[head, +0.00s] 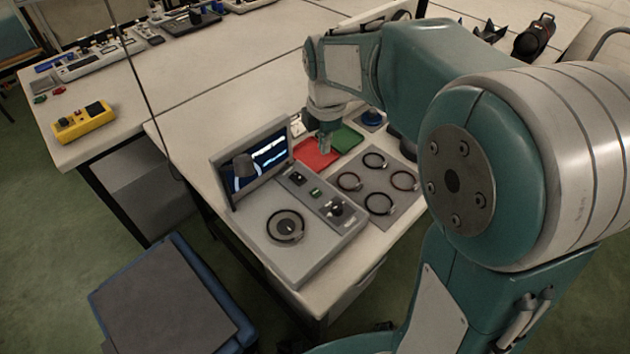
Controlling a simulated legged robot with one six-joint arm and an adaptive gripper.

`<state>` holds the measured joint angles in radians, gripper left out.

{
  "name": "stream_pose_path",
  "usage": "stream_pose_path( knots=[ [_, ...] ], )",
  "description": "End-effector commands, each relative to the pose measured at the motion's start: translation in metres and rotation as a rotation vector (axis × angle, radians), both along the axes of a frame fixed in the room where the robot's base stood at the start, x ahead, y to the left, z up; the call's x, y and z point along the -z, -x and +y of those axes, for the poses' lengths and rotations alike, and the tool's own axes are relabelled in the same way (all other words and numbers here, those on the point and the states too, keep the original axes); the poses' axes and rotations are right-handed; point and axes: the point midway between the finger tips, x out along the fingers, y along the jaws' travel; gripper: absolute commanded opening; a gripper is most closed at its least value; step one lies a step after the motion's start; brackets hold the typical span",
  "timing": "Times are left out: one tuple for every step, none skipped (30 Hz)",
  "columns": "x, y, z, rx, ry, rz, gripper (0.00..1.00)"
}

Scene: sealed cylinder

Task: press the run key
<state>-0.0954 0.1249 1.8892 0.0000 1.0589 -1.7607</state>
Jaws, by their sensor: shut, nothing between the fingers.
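A grey bench instrument (320,240) stands near the table's front edge, with a tilted lit screen (268,160) at its back. Its control strip carries a dark switch (297,178), a small green key (315,193) and a black knob (338,210). Labels are too small to read, so I cannot tell for certain which is the run key.
A dark ring (285,227) lies on the instrument's round plate. Several rings sit on a grey board (391,192) to the right. A yellow box (84,122) stands on the left table.

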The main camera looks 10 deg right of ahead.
Motion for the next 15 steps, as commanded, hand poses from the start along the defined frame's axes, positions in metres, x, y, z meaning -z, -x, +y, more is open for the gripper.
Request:
stream_pose_path(
  knots=[
    [0.009,-0.008,0.003,-0.07,0.006,0.02,0.0],
    [0.012,-0.013,0.004,-0.11,0.009,0.028,0.0],
    [0.017,-0.017,0.006,-0.16,0.011,0.04,0.0],
    [0.02,-0.02,0.007,-0.192,0.013,0.045,0.0],
    [0.023,-0.023,0.008,-0.22,0.014,0.051,0.0],
    [0.025,-0.025,0.009,-0.251,0.015,0.057,0.0],
    [0.027,-0.027,0.009,-0.269,0.016,0.062,0.0],
    [0.028,-0.028,0.01,-0.285,0.016,0.064,0.0],
    [0.029,-0.029,0.01,-0.298,0.017,0.066,0.0],
    [0.03,-0.03,0.01,-0.306,0.017,0.066,0.0],
    [0.03,-0.03,0.01,-0.31,0.017,0.067,0.0],
    [0.03,-0.03,0.01,-0.313,0.017,0.067,0.0],
    [0.03,-0.03,0.01,-0.313,0.017,0.067,0.0],
    [0.03,-0.03,0.01,-0.313,0.017,0.067,0.0],
    [0.03,-0.03,0.01,-0.312,0.017,0.067,0.0]
  ],
)
